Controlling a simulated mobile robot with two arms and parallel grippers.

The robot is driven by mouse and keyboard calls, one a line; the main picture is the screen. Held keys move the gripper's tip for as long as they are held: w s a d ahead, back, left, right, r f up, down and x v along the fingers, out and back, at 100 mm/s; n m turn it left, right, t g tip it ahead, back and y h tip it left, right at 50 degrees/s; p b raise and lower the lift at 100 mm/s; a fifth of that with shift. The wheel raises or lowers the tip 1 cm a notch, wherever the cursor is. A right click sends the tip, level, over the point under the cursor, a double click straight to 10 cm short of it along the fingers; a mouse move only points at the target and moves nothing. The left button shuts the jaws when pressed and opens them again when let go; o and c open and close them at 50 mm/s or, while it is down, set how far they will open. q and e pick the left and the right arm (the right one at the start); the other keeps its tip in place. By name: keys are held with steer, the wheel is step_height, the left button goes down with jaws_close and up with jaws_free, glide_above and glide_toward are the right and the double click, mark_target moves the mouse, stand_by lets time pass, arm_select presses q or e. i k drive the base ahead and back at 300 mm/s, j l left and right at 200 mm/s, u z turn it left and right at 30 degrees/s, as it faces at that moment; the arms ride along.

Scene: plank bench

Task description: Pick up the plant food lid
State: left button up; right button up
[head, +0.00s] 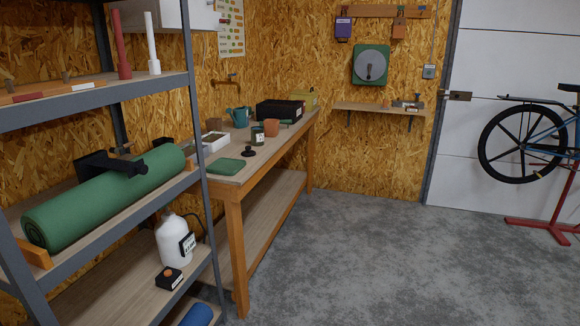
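A small dark round piece with a raised knob (248,152), which looks like the plant food lid, lies on the plank bench (240,178). Just behind it stands a dark jar with a pale label (257,136), probably the plant food jar; the label is too small to read. The lid lies apart from the jar, near the bench's middle, with nothing covering it. Neither of my grippers shows in the head view.
A metal shelf unit (203,165) with a green roll (110,195) and a white jug (173,242) stands at the near left. On the bench are a green folded cloth (226,166), terracotta pot (271,127), white tray (217,141) and watering can (240,117). Concrete floor (370,250) is clear.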

mark_target(248, 153)
steer(key=i+u, duration=0.1)
steer(key=i, duration=0.55)
steer(key=i+l+u, duration=0.1)
steer(key=i, duration=0.55)
steer(key=i+l+u, duration=0.15)
steer(key=i, duration=0.5)
steer(key=l, duration=0.05)
